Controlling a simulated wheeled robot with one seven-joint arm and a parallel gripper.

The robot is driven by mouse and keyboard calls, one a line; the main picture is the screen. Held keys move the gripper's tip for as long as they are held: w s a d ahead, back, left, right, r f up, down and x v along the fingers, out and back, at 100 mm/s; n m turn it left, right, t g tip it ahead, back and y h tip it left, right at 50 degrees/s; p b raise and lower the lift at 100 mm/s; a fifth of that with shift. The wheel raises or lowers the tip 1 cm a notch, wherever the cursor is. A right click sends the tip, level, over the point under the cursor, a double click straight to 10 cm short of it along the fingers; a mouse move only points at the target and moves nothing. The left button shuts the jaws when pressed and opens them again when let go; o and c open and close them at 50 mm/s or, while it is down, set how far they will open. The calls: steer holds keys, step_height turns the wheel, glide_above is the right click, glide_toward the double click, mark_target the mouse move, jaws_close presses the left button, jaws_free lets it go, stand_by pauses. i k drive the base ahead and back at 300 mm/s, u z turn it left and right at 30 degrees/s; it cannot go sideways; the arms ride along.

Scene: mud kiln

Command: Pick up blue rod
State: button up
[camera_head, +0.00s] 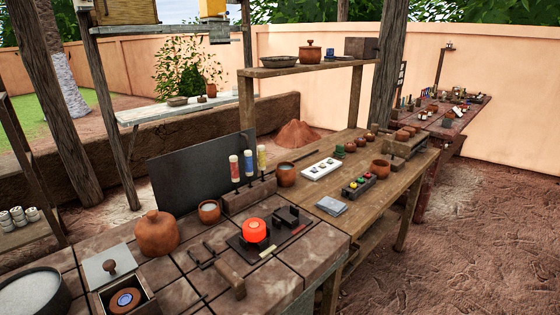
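The blue rod (249,164) stands upright in a brown block holder (249,196) on the tiled worktop. It is the middle one of three, between a red-capped rod (234,168) at its left and a yellow rod (261,160) at its right. Each has a pale band and a dark lower part that goes down to the holder. A dark upright panel (190,172) stands behind them. My gripper does not show in this view.
A terracotta cup (286,175) stands close right of the holder, a filled cup (209,211) at its left. In front, a glowing orange piece (254,231) sits on a dark plate. A round clay jar (156,233) is further left. A shelf (300,68) overhangs behind.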

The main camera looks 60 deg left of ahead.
mark_target(247, 155)
steer(key=u, duration=0.05)
steer(key=i, duration=2.4)
steer(key=u, duration=3.3)
steer(key=i, duration=1)
steer(key=z, duration=0.05)
